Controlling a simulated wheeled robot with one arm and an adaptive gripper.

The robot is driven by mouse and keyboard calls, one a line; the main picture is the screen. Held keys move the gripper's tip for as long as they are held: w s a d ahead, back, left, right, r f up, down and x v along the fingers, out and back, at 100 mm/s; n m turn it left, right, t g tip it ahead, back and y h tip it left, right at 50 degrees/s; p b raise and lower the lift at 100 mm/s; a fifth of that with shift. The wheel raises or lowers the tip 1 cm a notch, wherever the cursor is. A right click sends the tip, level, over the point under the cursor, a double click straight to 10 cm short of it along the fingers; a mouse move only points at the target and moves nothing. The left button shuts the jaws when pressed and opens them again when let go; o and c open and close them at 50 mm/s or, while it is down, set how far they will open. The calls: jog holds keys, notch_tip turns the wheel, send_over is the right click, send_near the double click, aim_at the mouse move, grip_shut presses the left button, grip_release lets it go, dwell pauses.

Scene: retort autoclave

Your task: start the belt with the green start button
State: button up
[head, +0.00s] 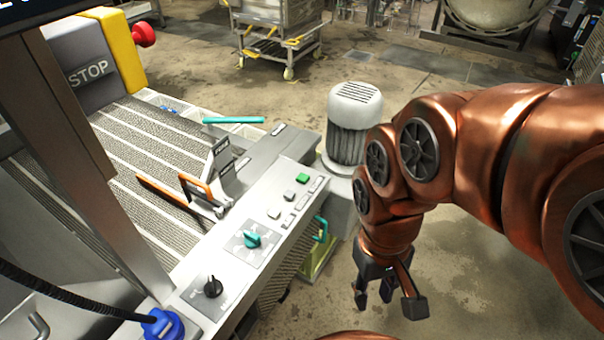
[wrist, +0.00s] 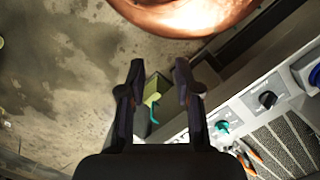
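The green start button (head: 303,178) is a small square on the grey control panel (head: 262,215), in the panel's far part in the head view, among several small grey buttons. I cannot make it out in the wrist view. My gripper (head: 388,302) hangs to the right of the panel, pointing down over the floor, apart from the button. In the wrist view its two fingers (wrist: 158,75) are spread with nothing between them, above the floor beside the panel. The conveyor belt (head: 140,165) lies left of the panel.
A teal knob (head: 252,240) and a black knob (head: 212,287) sit nearer on the panel. A grey motor (head: 352,130) stands beyond it. A red stop knob (head: 143,34) is at the back left. A yellow-green box (head: 318,256) is beside the panel.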

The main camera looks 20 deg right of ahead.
grip_shut()
dwell(1.2)
